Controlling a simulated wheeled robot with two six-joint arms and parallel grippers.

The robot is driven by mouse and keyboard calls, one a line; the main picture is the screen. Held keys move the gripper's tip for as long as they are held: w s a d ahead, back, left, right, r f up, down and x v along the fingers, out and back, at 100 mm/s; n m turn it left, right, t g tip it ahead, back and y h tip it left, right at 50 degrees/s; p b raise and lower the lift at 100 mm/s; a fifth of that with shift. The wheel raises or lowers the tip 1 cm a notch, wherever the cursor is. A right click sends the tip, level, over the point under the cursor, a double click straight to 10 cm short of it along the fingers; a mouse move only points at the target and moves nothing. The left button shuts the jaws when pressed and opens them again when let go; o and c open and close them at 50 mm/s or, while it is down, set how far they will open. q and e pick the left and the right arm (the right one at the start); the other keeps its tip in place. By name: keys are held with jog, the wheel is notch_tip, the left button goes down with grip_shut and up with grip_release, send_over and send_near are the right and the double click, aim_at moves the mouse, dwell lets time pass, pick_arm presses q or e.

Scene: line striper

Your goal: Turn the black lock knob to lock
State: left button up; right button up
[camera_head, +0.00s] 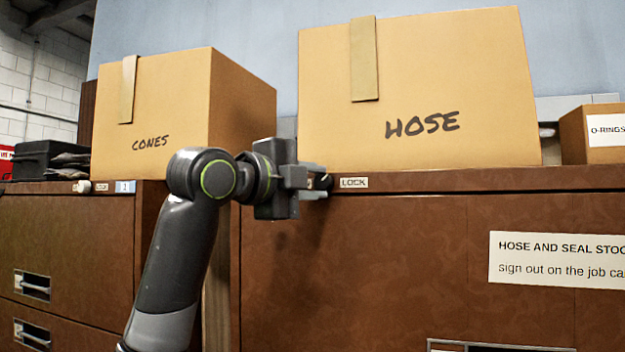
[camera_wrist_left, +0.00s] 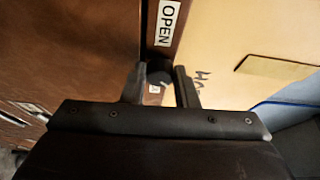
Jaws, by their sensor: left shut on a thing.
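The black lock knob (camera_wrist_left: 158,73) sits on the top rail of the brown cabinet and shows between my finger tips in the left wrist view. In the head view only a small dark part of the knob (camera_head: 326,182) shows past the fingers. My left gripper (camera_head: 314,184) is shut on it. A LOCK label (camera_head: 354,183) is on the rail just right of the knob. An OPEN label (camera_wrist_left: 167,22) is on the rail on the knob's other side; my gripper hides it in the head view. My right gripper is not in view.
A HOSE box (camera_head: 420,90) stands on the cabinet (camera_head: 380,250) just above the knob. A CONES box (camera_head: 150,110) stands on the left cabinet (camera_head: 70,235). An O-RINGS box (camera_head: 573,137) is at the far right. The space in front of the cabinet door is clear.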

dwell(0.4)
pick_arm(q)
jog(key=o, duration=1)
jog(key=b+v, duration=0.3)
jog(key=v, duration=0.5)
jog(key=b+v, duration=0.4)
jog(key=v, duration=0.5)
jog(key=shift+s+r+b, duration=0.25)
jog(key=shift+b, duration=0.05)
